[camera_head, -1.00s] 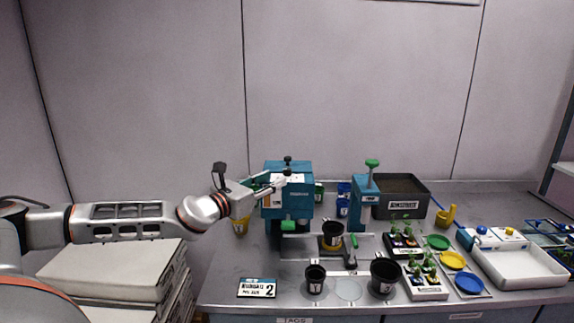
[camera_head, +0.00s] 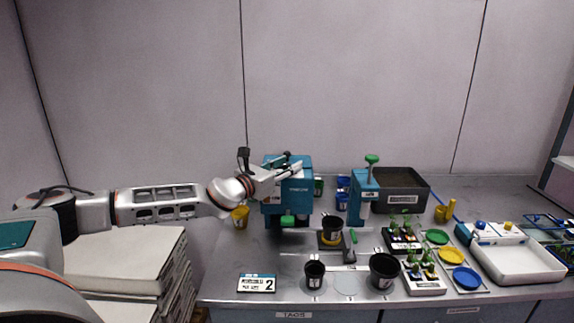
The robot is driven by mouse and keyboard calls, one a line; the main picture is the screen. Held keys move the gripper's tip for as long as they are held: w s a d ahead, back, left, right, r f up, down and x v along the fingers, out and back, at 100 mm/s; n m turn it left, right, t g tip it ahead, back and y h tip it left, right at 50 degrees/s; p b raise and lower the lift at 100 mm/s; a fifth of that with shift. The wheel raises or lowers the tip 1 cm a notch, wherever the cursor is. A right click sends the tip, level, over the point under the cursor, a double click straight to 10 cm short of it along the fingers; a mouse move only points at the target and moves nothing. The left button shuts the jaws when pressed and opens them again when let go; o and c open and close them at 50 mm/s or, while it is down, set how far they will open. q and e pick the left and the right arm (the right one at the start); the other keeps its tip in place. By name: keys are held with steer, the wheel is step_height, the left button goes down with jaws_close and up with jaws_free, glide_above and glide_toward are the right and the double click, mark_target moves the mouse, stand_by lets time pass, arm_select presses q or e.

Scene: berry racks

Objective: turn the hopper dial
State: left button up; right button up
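The teal hopper box (camera_head: 300,198) stands at the back of the bench, left of centre, with a green knob (camera_head: 287,221) low on its front. My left gripper (camera_head: 293,163) reaches in from the left at the top of the hopper's front. Its two fingers look apart, with nothing visible between them. It covers much of the hopper's upper front, and I cannot make out the dial or whether a finger touches it. My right gripper is not in view.
A teal press (camera_head: 361,195) with a green handle stands right of the hopper, beside a dark substrate bin (camera_head: 402,205). Black pots (camera_head: 383,272), plant trays (camera_head: 424,285) and a number 2 card (camera_head: 257,284) lie in front. The bench's front left is mostly clear.

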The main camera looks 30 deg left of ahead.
arm_select(q)
jaws_close()
